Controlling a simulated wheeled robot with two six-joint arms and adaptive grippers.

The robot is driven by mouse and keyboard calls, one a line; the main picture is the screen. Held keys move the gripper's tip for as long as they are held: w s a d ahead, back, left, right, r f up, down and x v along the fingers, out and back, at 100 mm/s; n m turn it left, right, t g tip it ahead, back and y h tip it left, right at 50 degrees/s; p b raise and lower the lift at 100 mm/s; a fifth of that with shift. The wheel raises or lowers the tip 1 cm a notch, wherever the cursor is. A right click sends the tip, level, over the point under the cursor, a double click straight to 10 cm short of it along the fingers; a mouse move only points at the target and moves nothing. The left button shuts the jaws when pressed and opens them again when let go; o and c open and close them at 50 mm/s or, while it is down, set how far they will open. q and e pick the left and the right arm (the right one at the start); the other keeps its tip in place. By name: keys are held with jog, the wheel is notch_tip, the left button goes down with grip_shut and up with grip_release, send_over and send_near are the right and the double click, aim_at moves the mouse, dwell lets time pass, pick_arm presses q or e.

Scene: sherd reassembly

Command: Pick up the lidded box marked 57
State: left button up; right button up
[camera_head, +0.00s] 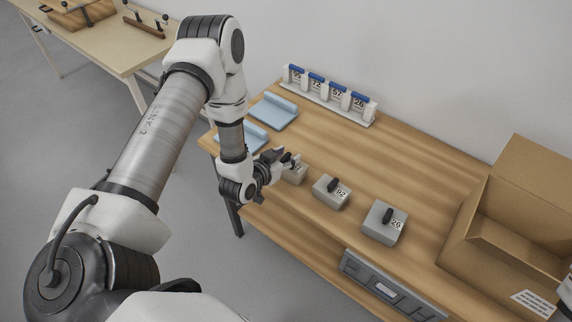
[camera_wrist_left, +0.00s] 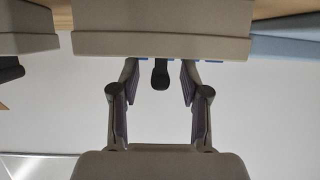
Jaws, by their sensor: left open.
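A small grey lidded box (camera_head: 295,174) with a dark knob stands at the left end of a row of boxes on the wooden bench. My left gripper partly covers it and its label, so I cannot read the whole number. My left gripper (camera_head: 287,160) is open at this box's knob. In the left wrist view the box (camera_wrist_left: 160,45) fills the top middle, seen upside down. Its dark knob (camera_wrist_left: 160,75) lies between the two open fingers of the left gripper (camera_wrist_left: 159,70), with a gap on each side. My right gripper is not in view.
A box marked 92 (camera_head: 331,192) and another marked box (camera_head: 384,222) stand to the right in the row. A rack of numbered cards (camera_head: 325,101) and blue trays (camera_head: 273,111) are behind. An open cardboard carton (camera_head: 470,250) stands at the right.

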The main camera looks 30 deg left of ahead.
pick_arm(q)
grip_shut()
